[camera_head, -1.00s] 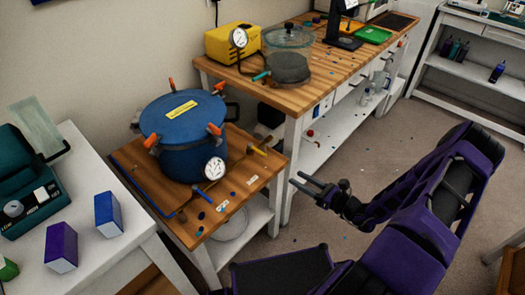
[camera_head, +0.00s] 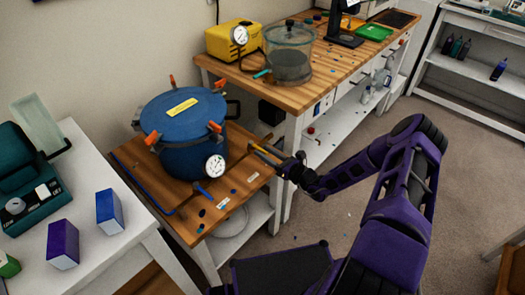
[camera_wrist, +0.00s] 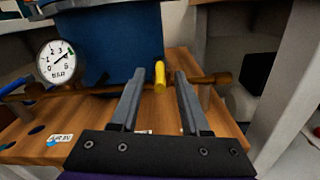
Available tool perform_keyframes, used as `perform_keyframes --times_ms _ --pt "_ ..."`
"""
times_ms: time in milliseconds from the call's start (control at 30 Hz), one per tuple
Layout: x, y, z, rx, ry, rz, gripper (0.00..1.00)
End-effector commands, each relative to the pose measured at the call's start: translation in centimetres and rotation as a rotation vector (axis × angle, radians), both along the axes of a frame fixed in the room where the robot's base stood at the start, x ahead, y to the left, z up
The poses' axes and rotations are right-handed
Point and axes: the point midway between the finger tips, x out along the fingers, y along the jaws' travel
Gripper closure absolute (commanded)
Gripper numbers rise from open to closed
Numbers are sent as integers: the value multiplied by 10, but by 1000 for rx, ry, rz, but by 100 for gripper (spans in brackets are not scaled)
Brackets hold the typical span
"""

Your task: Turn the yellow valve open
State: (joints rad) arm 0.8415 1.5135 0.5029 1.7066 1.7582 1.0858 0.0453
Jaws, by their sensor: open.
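The yellow valve handle (camera_wrist: 160,76) shows in the wrist view between my open fingertips, slightly beyond them. It sits on a brass-coloured pipe (camera_wrist: 204,79) at the lower front of the blue pressure pot (camera_wrist: 118,42). In the head view, my gripper (camera_head: 262,154) is at the right side of the pot (camera_head: 184,146), and the valve is largely hidden by the fingers. In the wrist view, my gripper (camera_wrist: 156,88) has a finger on either side of the handle, with visible gaps. I cannot tell whether either finger touches it.
A blue-handled valve (camera_head: 200,189) and a pressure gauge (camera_head: 215,166) are at the pot's front. The pot stands on a low wooden table (camera_head: 240,170). A taller wooden bench (camera_head: 300,94) is close behind my gripper.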

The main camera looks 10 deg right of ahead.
Motion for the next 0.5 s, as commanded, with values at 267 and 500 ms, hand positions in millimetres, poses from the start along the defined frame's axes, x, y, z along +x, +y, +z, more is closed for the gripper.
perform_keyframes --times_ms 267,500 --pt "13 9 0 0 0 -1 54" --pt "13 9 0 0 0 -1 60"
